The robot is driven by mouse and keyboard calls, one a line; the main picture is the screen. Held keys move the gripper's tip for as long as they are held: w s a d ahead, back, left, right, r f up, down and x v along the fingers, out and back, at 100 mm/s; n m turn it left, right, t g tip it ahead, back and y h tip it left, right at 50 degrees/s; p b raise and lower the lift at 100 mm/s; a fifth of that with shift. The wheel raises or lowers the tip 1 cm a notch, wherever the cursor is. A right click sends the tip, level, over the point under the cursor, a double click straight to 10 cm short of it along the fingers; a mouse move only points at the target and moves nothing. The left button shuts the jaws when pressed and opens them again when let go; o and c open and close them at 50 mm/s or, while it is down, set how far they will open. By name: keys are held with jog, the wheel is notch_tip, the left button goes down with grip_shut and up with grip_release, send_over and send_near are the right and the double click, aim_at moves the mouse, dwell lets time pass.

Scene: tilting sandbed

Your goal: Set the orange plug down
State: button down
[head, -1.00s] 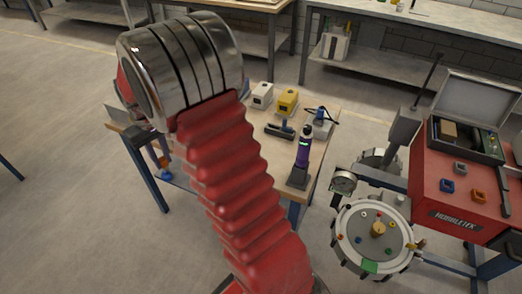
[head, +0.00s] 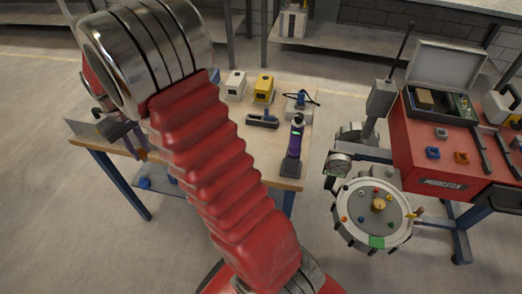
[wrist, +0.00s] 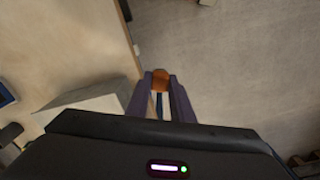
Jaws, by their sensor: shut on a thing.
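The orange plug (wrist: 160,78) is in the wrist view, held between the two fingertips of my gripper (wrist: 160,88). The fingers are shut on it. In the picture the plug lies close to the edge of the wooden table (wrist: 70,40), with the floor to the right. I cannot tell its height above the table. In the head view my gripper (head: 132,138) is at the left end of the table, partly hidden by my arm, and a small orange patch shows beside it.
A grey box (wrist: 98,100) is left of my fingers. The table (head: 225,122) carries a white box (head: 235,85), a yellow box (head: 263,88) and a purple-black tool (head: 293,150). A round valve drum (head: 374,212) and a red toolbox cart (head: 425,172) with small blue and orange pieces stand right.

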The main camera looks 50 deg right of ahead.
jog(key=s+d+r+m, duration=0.2)
jog(key=s+d+m, duration=0.4)
jog(key=s+d, duration=0.6)
jog(key=s+d+r+m, duration=0.2)
jog(key=s+d+m, duration=0.5)
jog(key=s+d, duration=0.6)
jog(key=d, duration=0.4)
jog(key=shift+d+r, duration=0.2)
jog(key=shift+s, duration=0.1)
jog(key=shift+f, duration=3.15)
jog(key=shift+f, duration=1.85)
jog(key=shift+f, duration=0.1)
